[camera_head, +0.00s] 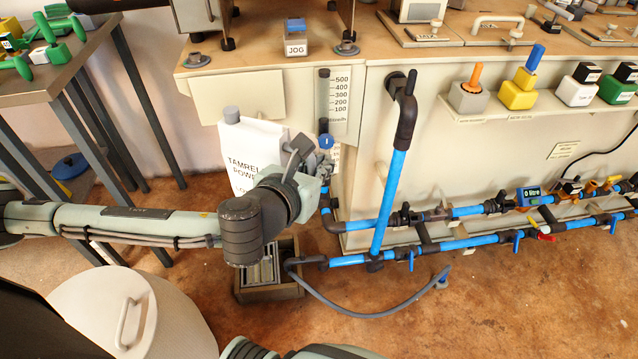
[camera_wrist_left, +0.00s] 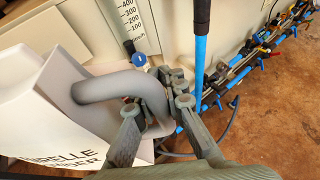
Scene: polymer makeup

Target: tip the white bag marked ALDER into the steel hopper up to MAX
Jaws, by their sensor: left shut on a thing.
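I cannot make out a steel hopper or a MAX mark.
A gauge marked 100 to 500 (camera_head: 341,97) is on the machine front. Blue pipes (camera_head: 390,190) with valves run to the right. A brown open box (camera_head: 270,292) is on the floor below my left arm. A white round lid (camera_head: 165,318) is at lower left. Floor at lower right is clear.

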